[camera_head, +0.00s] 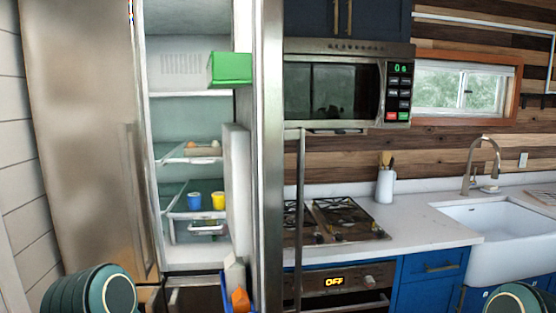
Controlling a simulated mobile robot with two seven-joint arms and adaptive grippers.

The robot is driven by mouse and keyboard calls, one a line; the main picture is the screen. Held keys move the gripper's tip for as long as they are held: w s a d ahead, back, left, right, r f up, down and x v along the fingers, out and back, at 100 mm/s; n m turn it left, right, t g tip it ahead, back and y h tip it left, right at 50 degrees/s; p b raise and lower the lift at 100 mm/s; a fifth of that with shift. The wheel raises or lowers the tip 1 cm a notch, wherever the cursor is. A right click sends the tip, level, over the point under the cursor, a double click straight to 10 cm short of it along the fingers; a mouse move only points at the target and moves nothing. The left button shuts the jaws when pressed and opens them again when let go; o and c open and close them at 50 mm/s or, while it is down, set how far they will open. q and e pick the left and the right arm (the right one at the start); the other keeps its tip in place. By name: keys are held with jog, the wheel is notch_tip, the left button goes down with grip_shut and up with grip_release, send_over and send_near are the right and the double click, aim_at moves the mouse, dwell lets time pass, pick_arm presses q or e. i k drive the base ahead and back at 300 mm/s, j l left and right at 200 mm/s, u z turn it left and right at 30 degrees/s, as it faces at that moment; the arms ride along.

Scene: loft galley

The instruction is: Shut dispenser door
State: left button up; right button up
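The fridge (195,52) stands at the left with its lit interior showing. A broad steel panel (80,130), probably the fridge's left door, fills the space left of the interior. I cannot clearly make out a dispenser on it. The right-hand fridge door (268,150) stands open and is seen nearly edge-on, with its long vertical handle (299,220) on the right side. Round dark parts of my arms show at the bottom left and bottom right. Neither gripper shows, and nothing of mine visibly touches a door.
A green bin (230,69) and a pale rack (236,185) sit inside the open door. Blue (194,199) and yellow (218,201) cups stand in the fridge. The stove (340,220), microwave (345,85) and sink (500,235) lie to the right.

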aim_at(253, 145)
jog(key=j+u, duration=0.15)
jog(key=u, duration=0.2)
jog(key=j+u, duration=0.1)
jog(key=u, duration=0.3)
jog(key=i+l+u, duration=0.2)
jog(key=l, duration=0.65)
jog(key=i+l+u, duration=0.1)
jog(key=l+u, duration=0.15)
jog(key=l, duration=0.55)
jog(key=i+l+u, duration=0.2)
jog(key=l, duration=0.7)
jog(key=k+j, duration=0.05)
jog(key=k, duration=0.05)
